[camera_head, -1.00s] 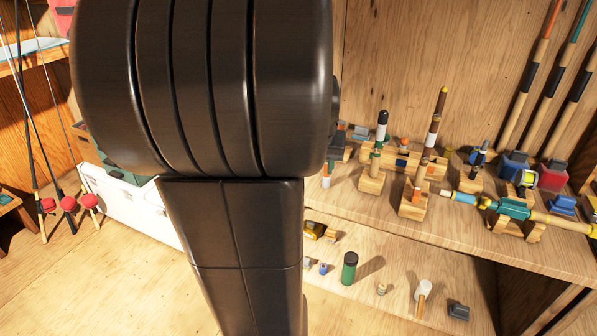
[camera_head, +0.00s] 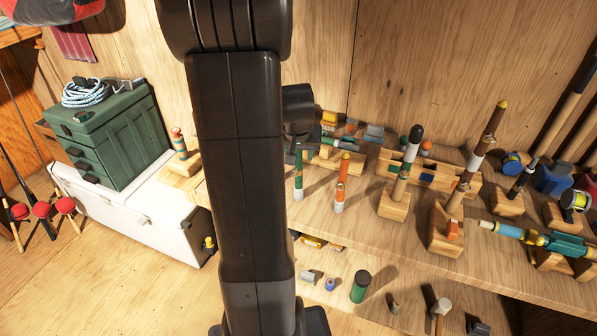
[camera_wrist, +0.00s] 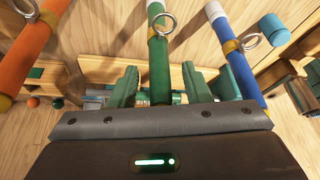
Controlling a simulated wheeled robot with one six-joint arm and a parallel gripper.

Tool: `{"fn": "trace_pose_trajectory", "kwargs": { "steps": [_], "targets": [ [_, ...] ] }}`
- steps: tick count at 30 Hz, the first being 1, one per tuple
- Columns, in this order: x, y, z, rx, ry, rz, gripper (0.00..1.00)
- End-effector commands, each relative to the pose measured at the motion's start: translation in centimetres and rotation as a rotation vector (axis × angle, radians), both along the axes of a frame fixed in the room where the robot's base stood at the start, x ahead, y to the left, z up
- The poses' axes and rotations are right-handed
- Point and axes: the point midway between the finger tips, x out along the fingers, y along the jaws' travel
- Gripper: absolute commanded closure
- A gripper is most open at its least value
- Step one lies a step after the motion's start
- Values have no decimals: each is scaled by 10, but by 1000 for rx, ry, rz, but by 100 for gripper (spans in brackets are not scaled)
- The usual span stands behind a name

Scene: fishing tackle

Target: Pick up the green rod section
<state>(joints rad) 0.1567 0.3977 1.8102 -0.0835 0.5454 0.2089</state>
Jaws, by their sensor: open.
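The green rod section (camera_wrist: 158,70) stands in the middle of the wrist view, with a brass-coloured band and a metal ring near its top. My gripper (camera_wrist: 162,87) is open, with one green finger on each side of the rod section. Gaps show between the rod section and both fingers. In the head view the green rod section (camera_head: 298,182) stands upright just right of my arm, its lower end white. My gripper is mostly hidden behind my arm there.
An orange rod section (camera_wrist: 30,45) and a blue one (camera_wrist: 240,60) flank the green one closely. Wooden stands (camera_head: 394,205) with other rod pieces stand to the right on the bench. A green tackle box (camera_head: 125,135) sits on a white cooler (camera_head: 130,215) at left.

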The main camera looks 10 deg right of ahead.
Motion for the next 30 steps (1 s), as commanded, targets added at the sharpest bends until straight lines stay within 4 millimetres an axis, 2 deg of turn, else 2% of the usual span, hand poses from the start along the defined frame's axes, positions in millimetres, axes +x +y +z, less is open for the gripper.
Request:
{"fn": "trace_pose_trajectory", "kwargs": {
  "steps": [10,15,17,26,30],
  "targets": [
    [2,-1,-5,0,-1,0,58],
    [2,-1,-5,0,-1,0,92],
    [2,-1,-5,0,-1,0,100],
    [2,-1,-4,-1,-2,0,100],
    [3,-1,10,-1,-7,-1,100]
  ]
}}
